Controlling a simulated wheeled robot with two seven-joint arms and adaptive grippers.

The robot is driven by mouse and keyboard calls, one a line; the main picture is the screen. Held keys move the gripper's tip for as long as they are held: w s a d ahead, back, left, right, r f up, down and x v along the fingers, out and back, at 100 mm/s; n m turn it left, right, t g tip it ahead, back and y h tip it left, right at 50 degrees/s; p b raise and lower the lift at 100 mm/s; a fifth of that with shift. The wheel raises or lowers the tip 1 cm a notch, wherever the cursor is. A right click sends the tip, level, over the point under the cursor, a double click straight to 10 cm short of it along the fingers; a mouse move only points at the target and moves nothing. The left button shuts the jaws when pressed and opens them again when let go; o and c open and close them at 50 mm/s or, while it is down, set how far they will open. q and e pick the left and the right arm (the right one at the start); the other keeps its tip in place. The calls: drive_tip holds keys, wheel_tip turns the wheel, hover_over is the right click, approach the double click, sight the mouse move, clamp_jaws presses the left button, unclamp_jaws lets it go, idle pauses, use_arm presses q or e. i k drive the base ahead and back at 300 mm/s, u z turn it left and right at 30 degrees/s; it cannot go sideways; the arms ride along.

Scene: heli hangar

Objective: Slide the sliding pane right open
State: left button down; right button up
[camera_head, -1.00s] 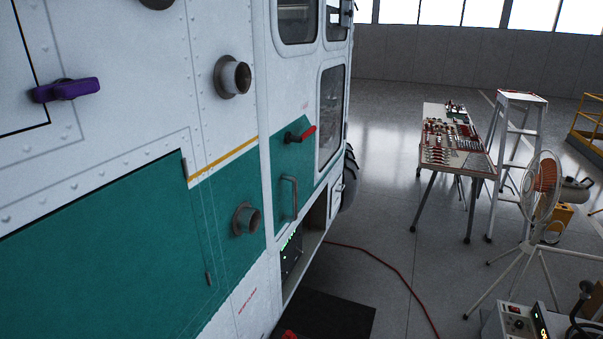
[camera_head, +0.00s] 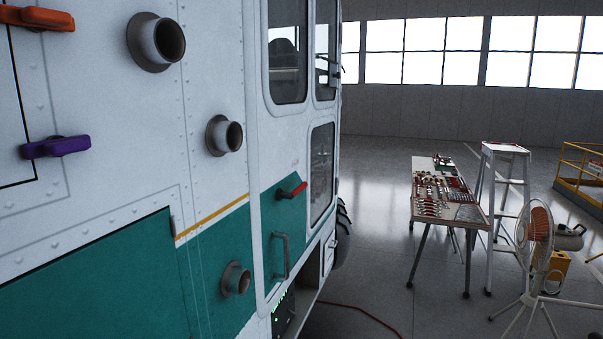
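The white and green helicopter side (camera_head: 225,60) fills the left half of the head view. It has a tall upper window (camera_head: 287,55), a narrow window (camera_head: 325,50) beyond it and a lower window (camera_head: 321,172), all seen at a steep angle. I cannot tell which of these holds the sliding pane right, or whether any pane is slid open. A door with a red-tipped handle (camera_head: 292,191) and a grey grab bar (camera_head: 280,255) is below the upper window. Neither of my grippers is in view.
Round pipe stubs (camera_head: 157,42) and a purple handle (camera_head: 55,147) stick out from the near side. A tool table (camera_head: 447,195), a white stepladder (camera_head: 503,190) and a fan (camera_head: 538,240) stand at the right. Open floor (camera_head: 375,215) lies between the helicopter and the table.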

sight(334, 74)
drive_tip(key=k, duration=0.5)
drive_tip(key=z, duration=0.85)
drive_tip(key=i, duration=4.95)
drive_tip(key=u, duration=1.95)
